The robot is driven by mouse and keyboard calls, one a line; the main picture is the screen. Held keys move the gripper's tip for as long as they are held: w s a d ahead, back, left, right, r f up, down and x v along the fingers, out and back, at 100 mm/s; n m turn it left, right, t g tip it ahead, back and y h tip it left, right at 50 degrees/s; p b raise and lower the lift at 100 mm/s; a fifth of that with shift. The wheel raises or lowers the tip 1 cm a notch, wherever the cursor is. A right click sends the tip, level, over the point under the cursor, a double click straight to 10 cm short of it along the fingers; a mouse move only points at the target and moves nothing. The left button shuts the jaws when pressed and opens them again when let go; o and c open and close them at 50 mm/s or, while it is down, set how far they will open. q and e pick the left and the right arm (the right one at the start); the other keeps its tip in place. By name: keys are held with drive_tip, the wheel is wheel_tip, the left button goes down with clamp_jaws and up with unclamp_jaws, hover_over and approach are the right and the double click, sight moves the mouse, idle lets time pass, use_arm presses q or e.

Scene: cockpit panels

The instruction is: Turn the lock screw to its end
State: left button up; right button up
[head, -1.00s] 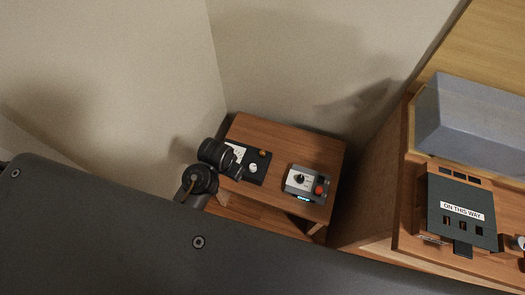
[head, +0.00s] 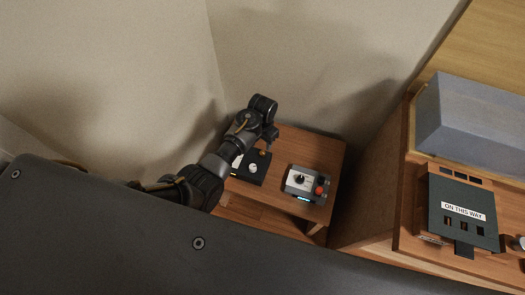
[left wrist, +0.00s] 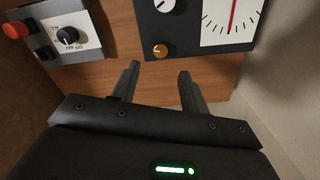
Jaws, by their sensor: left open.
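A small brass-coloured screw knob (left wrist: 161,51), which looks like the lock screw, sits near a corner of a black panel (left wrist: 185,40) in the left wrist view. In the head view the brass knob (head: 263,153) and the black panel (head: 246,178) are partly covered by my left arm. My left gripper (left wrist: 159,72) is open and empty, its two fingers apart, with the brass knob just beyond and between the fingertips in that view. In the head view the gripper (head: 270,138) is over the panel's far side; contact with the knob cannot be told.
The panel also carries a white knob (left wrist: 165,5) and a white dial with a red needle (left wrist: 232,18). A grey box (head: 308,183) with a black knob and a red button stands on the same wooden table (head: 325,152). Walls stand close behind. A cabinet is at the right.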

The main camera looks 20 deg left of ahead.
sight(262, 153)
use_arm(q)
wheel_tip(262, 153, down, 6)
drive_tip(key=shift+f+b, duration=0.2)
drive_tip(key=shift+b, duration=0.5)
drive_tip(key=shift+f, duration=0.8)
use_arm(e)
drive_tip(key=shift+w+d+f, duration=0.25)
drive_tip(key=shift+d+f, duration=0.15)
drive_tip(key=shift+d, duration=0.1)
drive_tip(key=shift+w+d+f, duration=0.25)
drive_tip(key=shift+d+f, duration=0.15)
drive_tip(key=shift+d, duration=0.05)
drive_tip(key=shift+s+a, duration=0.1)
drive_tip(key=shift+a, duration=0.05)
use_arm(q)
drive_tip(key=shift+c, duration=1)
clamp_jaws()
use_arm(e)
drive_tip(key=shift+s, duration=0.2)
